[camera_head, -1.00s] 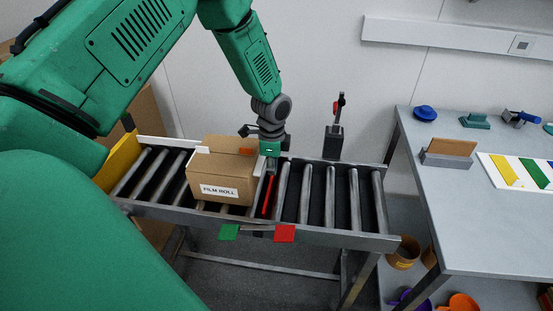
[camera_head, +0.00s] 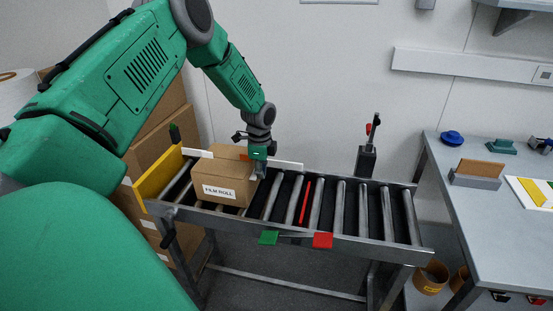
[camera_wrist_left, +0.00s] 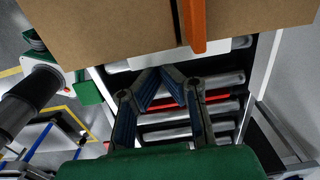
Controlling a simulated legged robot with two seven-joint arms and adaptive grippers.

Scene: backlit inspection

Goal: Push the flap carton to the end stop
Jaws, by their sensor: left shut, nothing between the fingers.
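The flap carton (camera_head: 221,180), a brown box labelled FILM ROLL, sits upright on the roller conveyor at its left part. The end stop (camera_head: 150,182) is a yellow plate across the conveyor's left end; a short stretch of bare rollers shows between it and the carton. My left gripper (camera_head: 259,170) is shut and empty at the carton's right side, low by the rollers. In the left wrist view my gripper's blue-padded fingers (camera_wrist_left: 168,84) are close to the carton (camera_wrist_left: 100,25), which has an orange strip (camera_wrist_left: 192,22); contact is unclear. My right gripper is not in view.
The conveyor's rollers (camera_head: 340,206) are clear right of the carton, with one red roller (camera_head: 305,202). Green (camera_head: 268,237) and red (camera_head: 322,240) tabs sit on the front rail. A dark post (camera_head: 367,160) stands behind. A grey table (camera_head: 480,225) is at right.

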